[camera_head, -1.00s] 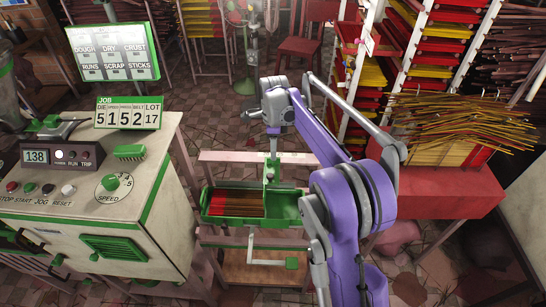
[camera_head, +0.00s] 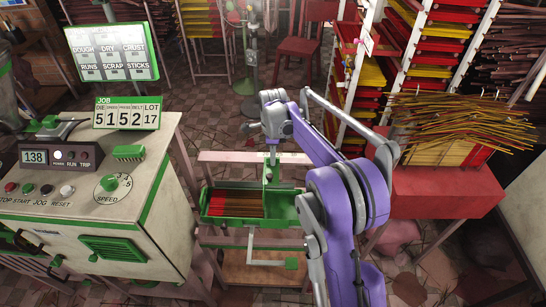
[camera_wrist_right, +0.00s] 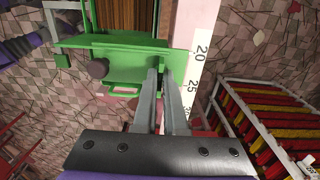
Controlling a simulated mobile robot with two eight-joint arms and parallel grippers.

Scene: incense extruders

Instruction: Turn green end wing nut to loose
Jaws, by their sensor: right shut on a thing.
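A green extruder tray (camera_head: 204,212) with red and brown sticks in it stands on a pink-and-wood stand. A green end piece (camera_head: 268,178) rises at its back right. My right gripper (camera_head: 271,157) points down onto the top of this end piece. In the right wrist view its two narrow fingers (camera_wrist_right: 159,74) are close together at the edge of the green plate (camera_wrist_right: 128,58), shut on a small part that they hide. I take this part to be the green end wing nut; its turn cannot be read.
A control cabinet (camera_head: 75,215) with buttons and a speed dial stands at the left. A red table (camera_head: 440,190) with loose sticks is at the right, before tall racks. A white scale strip (camera_wrist_right: 202,48) runs beside the green plate. A crank (camera_head: 291,263) hangs below the tray.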

